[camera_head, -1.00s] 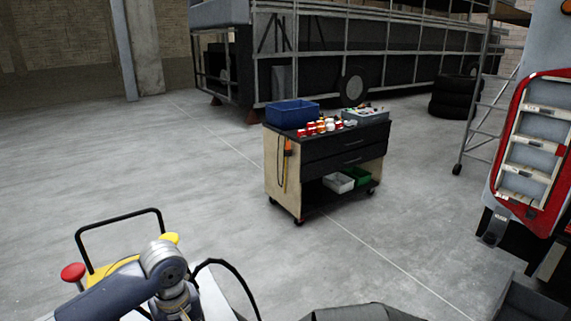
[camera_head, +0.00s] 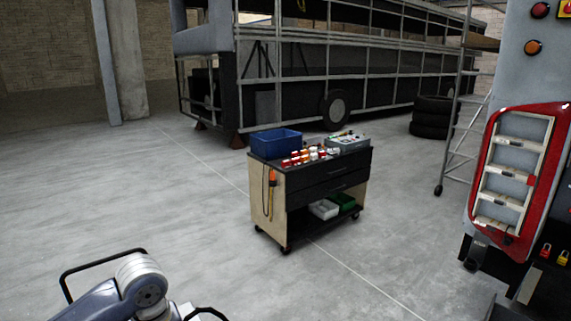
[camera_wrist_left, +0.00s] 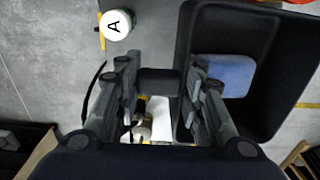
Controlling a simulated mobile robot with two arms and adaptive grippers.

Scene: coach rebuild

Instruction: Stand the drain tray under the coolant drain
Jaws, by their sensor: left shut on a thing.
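The black drain tray (camera_wrist_left: 275,60) fills the right side of the left wrist view, with a blue piece (camera_wrist_left: 228,75) lying in it. My left gripper (camera_wrist_left: 160,88) is shut on a dark block at the tray's left side, which looks like its handle. In the head view only my left arm shows at the bottom left; its gripper and the tray are out of frame. My right gripper is in neither view. I cannot make out the coolant drain.
A tool cart (camera_head: 318,190) with a blue bin (camera_head: 276,142) stands mid-floor. Behind it is a stripped coach frame (camera_head: 330,75). A ladder (camera_head: 462,130) and red-framed rack (camera_head: 512,180) stand right. A white container marked A (camera_wrist_left: 117,24) stands near the tray. Floor at left is clear.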

